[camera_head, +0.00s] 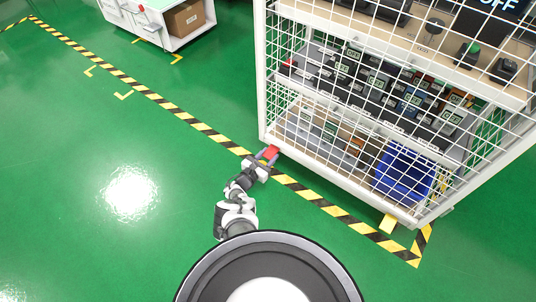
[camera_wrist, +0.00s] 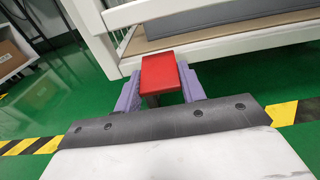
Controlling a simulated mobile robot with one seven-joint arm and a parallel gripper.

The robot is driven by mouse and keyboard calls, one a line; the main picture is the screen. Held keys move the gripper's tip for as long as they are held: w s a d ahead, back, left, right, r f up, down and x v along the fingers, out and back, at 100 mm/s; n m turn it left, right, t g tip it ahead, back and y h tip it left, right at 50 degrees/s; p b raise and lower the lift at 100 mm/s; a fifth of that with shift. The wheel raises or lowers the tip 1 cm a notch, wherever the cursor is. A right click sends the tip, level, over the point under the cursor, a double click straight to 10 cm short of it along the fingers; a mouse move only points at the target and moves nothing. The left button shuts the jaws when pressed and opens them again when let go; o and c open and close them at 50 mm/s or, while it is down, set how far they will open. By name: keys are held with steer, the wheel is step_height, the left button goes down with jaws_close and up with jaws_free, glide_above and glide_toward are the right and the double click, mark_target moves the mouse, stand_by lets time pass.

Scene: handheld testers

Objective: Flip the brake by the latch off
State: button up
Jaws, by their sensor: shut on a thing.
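The red brake (camera_wrist: 161,72) is a small flat pedal low at the corner of the white cage trolley. It also shows as a red patch in the head view (camera_head: 271,151). My gripper (camera_wrist: 160,90) is at the pedal, with one purple finger on each side, shut on it. In the head view my gripper (camera_head: 267,156) reaches the cage's near left bottom corner. The pedal's lower part and its mount are mostly hidden by my fingers and wrist. I cannot make out the latch.
The white mesh cage (camera_head: 264,75) holds shelves of handheld testers and a blue bin (camera_head: 403,174). Yellow-black floor tape (camera_head: 215,138) runs past its base. A white cart (camera_head: 195,30) with a cardboard box (camera_head: 186,18) stands at the back. The green floor at left is clear.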

step_height(320, 180, up, 2)
steer(key=g+y+p, duration=0.1)
steer(key=g+p, duration=0.1)
steer(key=p, duration=0.4)
steer(key=shift+r+g+y, duration=0.1)
steer(key=shift+g+y, duration=0.2)
steer(key=shift+y, duration=0.1)
steer(key=shift+g+y+p, duration=0.4)
steer(key=shift+p, duration=0.3)
steer(key=o, duration=1)
steer(key=shift+p+v, duration=5.15)
steer(key=shift+v, duration=1.7)
